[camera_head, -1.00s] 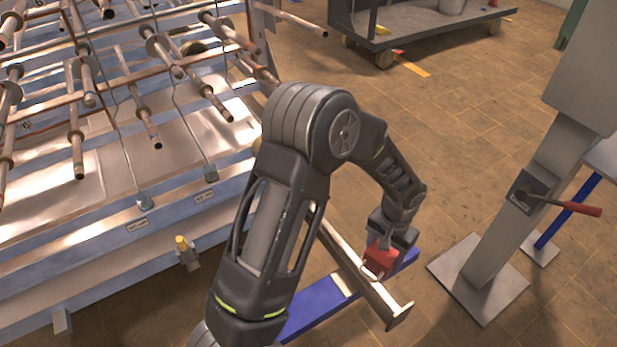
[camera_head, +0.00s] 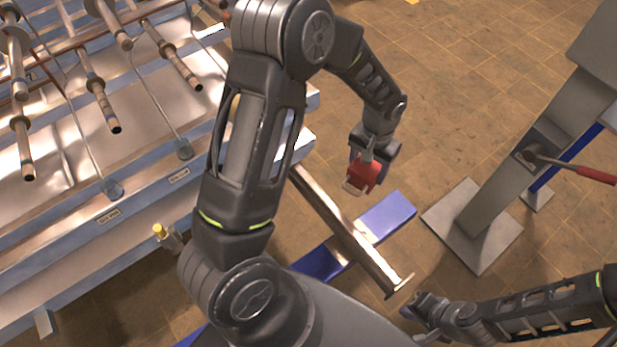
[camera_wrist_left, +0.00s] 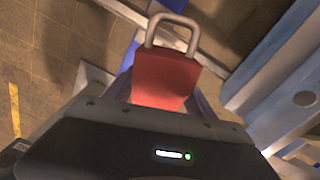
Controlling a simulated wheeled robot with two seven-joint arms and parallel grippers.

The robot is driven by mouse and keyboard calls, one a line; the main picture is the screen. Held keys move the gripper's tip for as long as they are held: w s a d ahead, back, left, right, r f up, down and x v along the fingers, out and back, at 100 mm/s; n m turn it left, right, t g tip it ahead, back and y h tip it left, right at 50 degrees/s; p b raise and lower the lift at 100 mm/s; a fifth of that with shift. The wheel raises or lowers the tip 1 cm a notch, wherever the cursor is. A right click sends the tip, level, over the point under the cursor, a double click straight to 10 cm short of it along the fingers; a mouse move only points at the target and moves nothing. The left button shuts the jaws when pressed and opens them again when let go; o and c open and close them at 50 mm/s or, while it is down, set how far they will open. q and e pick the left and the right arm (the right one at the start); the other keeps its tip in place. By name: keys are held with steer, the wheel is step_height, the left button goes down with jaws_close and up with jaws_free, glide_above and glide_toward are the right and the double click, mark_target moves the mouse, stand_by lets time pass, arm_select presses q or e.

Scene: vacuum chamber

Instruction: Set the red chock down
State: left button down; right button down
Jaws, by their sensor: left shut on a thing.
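The red chock (camera_head: 363,176) has a metal loop handle. My left gripper (camera_head: 368,158) is shut on it and holds it in the air, beyond the metal rail and blue beam in the head view. In the left wrist view the chock (camera_wrist_left: 163,82) sits between the fingers, with its loop handle pointing away from the gripper. My right gripper (camera_head: 428,312) is low in the head view, near the end of the metal rail. Its fingers are too small and dark to tell open from shut.
A metal rail (camera_head: 345,232) crosses a blue beam (camera_head: 385,218) near the floor. A grey post (camera_head: 500,195) with a red-handled lever (camera_head: 585,172) stands at right. The large chamber frame with pipes (camera_head: 80,235) fills the left. Tiled floor (camera_head: 455,110) is clear beyond the chock.

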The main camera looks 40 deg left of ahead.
arm_select(q)
steer(key=a+f+n+b, duration=0.2)
steer(key=a+n+b, duration=1.2)
steer(key=b, duration=0.8)
steer(key=a, duration=0.3)
steer(key=shift+f+n, duration=0.15)
steer(key=shift+n, duration=0.15)
step_height(320, 180, down, 12)
steer(key=b, duration=0.3)
steer(key=shift+b, duration=0.4)
steer(key=shift+f, duration=0.1)
step_height(320, 180, down, 6)
steer(key=shift+r+b, duration=0.1)
steer(key=shift+b, duration=0.8)
